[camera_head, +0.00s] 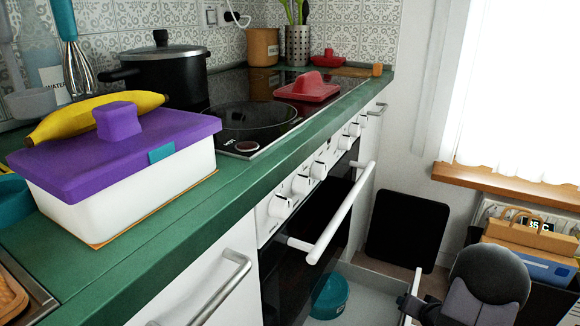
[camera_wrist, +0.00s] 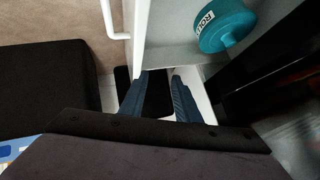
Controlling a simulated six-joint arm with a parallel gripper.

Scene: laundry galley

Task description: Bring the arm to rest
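My gripper (camera_wrist: 162,76) shows in the wrist view with its two blue-grey fingers apart. No object is visibly held between them. In the head view my gripper (camera_head: 412,300) is at the lower right, by the front of an open white drawer (camera_head: 375,287). The drawer also shows in the wrist view, with its white front edge (camera_wrist: 141,35) just beyond the fingers. Whether the fingers touch the drawer cannot be told. A teal round container (camera_head: 328,296) with a label lies in the drawer; it also shows in the wrist view (camera_wrist: 222,27).
The green counter (camera_head: 130,262) holds a purple-lidded white box (camera_head: 120,165), a banana (camera_head: 95,115), a black pot (camera_head: 165,75) and a red dish (camera_head: 307,87). The oven handle (camera_head: 340,215) sticks out. A black panel (camera_head: 408,230) stands by the wall. A wooden basket (camera_head: 530,235) is at right.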

